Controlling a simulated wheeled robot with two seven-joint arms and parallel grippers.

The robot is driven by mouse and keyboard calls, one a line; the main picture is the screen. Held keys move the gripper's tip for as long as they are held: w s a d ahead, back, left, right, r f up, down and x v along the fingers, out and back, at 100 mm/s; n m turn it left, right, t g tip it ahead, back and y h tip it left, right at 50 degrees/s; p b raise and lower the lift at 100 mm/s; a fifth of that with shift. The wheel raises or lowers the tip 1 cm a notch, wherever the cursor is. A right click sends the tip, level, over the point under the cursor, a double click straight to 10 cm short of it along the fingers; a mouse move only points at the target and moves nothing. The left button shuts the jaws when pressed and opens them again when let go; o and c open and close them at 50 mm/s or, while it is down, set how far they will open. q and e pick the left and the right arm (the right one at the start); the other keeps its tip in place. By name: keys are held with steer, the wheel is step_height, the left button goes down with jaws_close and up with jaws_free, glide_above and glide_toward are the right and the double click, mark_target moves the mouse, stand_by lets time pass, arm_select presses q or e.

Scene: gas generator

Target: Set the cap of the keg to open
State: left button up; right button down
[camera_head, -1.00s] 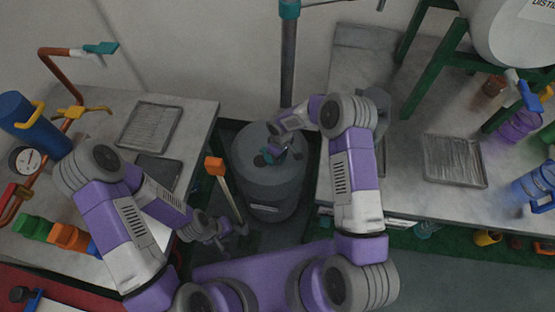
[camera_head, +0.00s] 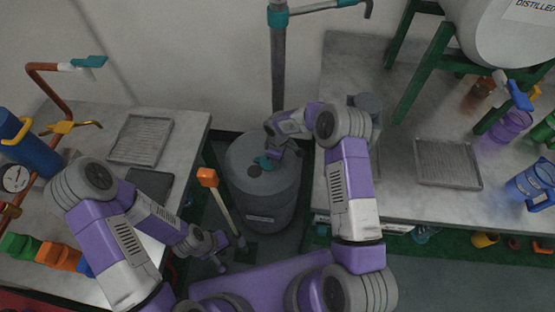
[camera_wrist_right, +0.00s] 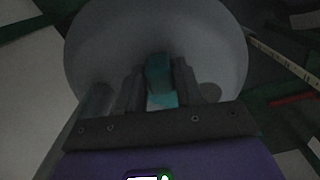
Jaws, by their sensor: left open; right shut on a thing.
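The grey keg (camera_head: 262,200) stands upright on the floor between the two benches. Its teal cap (camera_head: 263,162) is on the top; in the right wrist view the cap (camera_wrist_right: 158,75) sits between my two dark fingers. My right gripper (camera_head: 272,158) comes down from the right over the keg's top and is shut on the cap. The keg's top (camera_wrist_right: 95,45) fills much of the right wrist view behind the fingers. My left gripper (camera_head: 221,254) is open and empty, low and to the left of the keg, apart from it. The fingers partly hide the cap.
An orange-topped pole (camera_head: 208,178) leans between the keg and the left bench (camera_head: 190,125). A vertical post (camera_head: 278,70) stands behind the keg. The right bench (camera_head: 345,60) is close on the right, with a tray (camera_head: 447,163) and several bottles.

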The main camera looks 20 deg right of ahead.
steer(key=shift+w+d+r, duration=0.1)
steer(key=shift+w+r, duration=0.05)
steer(key=shift+w, duration=0.15)
steer(key=c, duration=1)
jaws_free()
steer(key=shift+c, duration=0.2)
steer(key=shift+o, duration=1)
steer(key=shift+s, duration=0.1)
steer(key=shift+r+p, duration=1)
steer(key=shift+r, duration=2.7)
